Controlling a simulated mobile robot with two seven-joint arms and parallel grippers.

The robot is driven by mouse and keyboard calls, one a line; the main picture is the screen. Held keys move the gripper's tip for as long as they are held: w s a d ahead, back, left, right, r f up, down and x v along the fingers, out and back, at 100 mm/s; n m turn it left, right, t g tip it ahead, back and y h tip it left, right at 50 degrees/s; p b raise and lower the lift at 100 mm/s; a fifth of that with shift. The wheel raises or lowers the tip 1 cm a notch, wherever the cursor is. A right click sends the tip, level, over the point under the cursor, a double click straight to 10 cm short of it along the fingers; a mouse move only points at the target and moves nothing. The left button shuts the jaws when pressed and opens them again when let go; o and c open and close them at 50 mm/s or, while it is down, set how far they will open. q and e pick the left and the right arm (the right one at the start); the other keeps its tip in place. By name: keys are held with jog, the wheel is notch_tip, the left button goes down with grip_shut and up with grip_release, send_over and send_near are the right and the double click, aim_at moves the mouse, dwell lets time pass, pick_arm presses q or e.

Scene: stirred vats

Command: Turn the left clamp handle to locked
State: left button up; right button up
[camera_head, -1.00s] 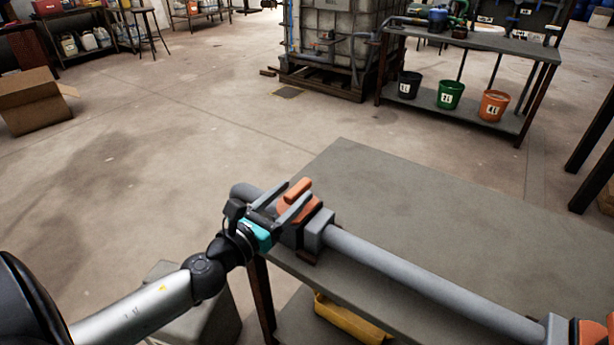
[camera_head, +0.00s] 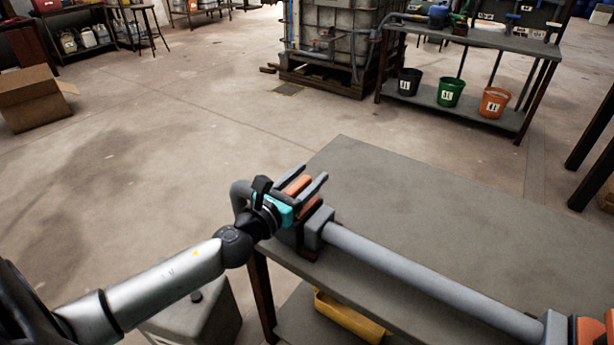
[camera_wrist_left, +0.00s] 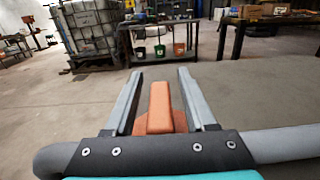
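The left clamp on the near left of the bench has an orange handle (camera_head: 298,184), which also shows in the left wrist view (camera_wrist_left: 160,107). My left gripper (camera_head: 314,172) is open at the clamp, with its two grey fingers on either side of the handle. In the left wrist view the gripper (camera_wrist_left: 160,73) shows a gap between each finger and the handle, so it is not shut on it. The fingers hide part of the clamp in the head view. My right gripper is not in view.
A grey pipe (camera_head: 430,281) runs from the left clamp along the bench (camera_head: 420,205) to another orange clamp part (camera_head: 588,330) at lower right. The bench top behind the pipe is clear. A yellow tray (camera_head: 348,319) sits under the bench.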

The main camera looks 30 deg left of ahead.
pick_arm(q)
grip_shut()
dwell(0.5)
